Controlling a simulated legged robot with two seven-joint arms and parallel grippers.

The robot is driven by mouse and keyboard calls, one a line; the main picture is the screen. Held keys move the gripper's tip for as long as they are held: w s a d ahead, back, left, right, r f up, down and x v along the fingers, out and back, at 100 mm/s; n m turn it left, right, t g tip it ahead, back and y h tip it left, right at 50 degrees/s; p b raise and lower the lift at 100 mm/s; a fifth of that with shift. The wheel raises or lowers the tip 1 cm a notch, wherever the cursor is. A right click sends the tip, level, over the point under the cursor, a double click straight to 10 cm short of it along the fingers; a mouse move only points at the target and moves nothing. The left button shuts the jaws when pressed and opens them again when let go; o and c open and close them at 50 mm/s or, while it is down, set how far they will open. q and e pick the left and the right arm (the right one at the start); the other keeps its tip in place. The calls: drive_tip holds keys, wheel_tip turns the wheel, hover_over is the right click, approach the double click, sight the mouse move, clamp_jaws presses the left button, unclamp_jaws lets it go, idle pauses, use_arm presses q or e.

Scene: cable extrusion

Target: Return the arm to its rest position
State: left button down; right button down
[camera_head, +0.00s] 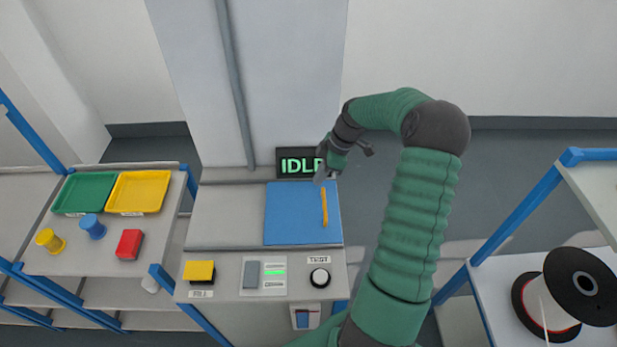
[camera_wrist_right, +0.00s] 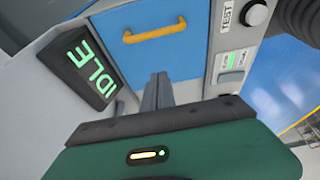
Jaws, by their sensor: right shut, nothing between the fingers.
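My right gripper (camera_head: 318,176) is shut and empty at the far end of the machine, by the IDLE display (camera_head: 296,163). The green right arm rises from the bottom of the head view, bends at the top and reaches back left to it. In the right wrist view, the two fingers of my right gripper (camera_wrist_right: 157,91) lie together, pointing toward a blue panel (camera_wrist_right: 186,58) with a yellow handle (camera_wrist_right: 155,29). In the head view the blue panel (camera_head: 290,215) lies flat in the machine top. My left gripper is not in view.
The machine front has a yellow FILL button (camera_head: 199,270), a grey switch (camera_head: 251,275) with a green light, and a TEST knob (camera_head: 319,277). The left shelf holds a green tray (camera_head: 85,193), a yellow tray (camera_head: 138,191), spools and a red block (camera_head: 129,244). A reel (camera_head: 580,286) stands right.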

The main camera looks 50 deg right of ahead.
drive_tip(key=w+a+m+g+h, duration=0.2)
drive_tip(key=a+m, duration=0.1)
drive_tip(key=a, duration=1.7)
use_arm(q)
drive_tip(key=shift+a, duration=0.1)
use_arm(e)
drive_tip(key=s+a+r+m+t, duration=0.1)
drive_tip(key=s+a+m, duration=0.4)
drive_tip(key=a, duration=0.8)
drive_tip(key=shift+s+a+r+t+h, duration=0.25)
drive_tip(key=shift+s+r, duration=0.35)
drive_tip(key=shift+s, duration=0.8)
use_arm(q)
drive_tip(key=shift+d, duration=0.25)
use_arm(e)
drive_tip(key=shift+d+f, duration=0.1)
drive_tip(key=shift+d, duration=0.3)
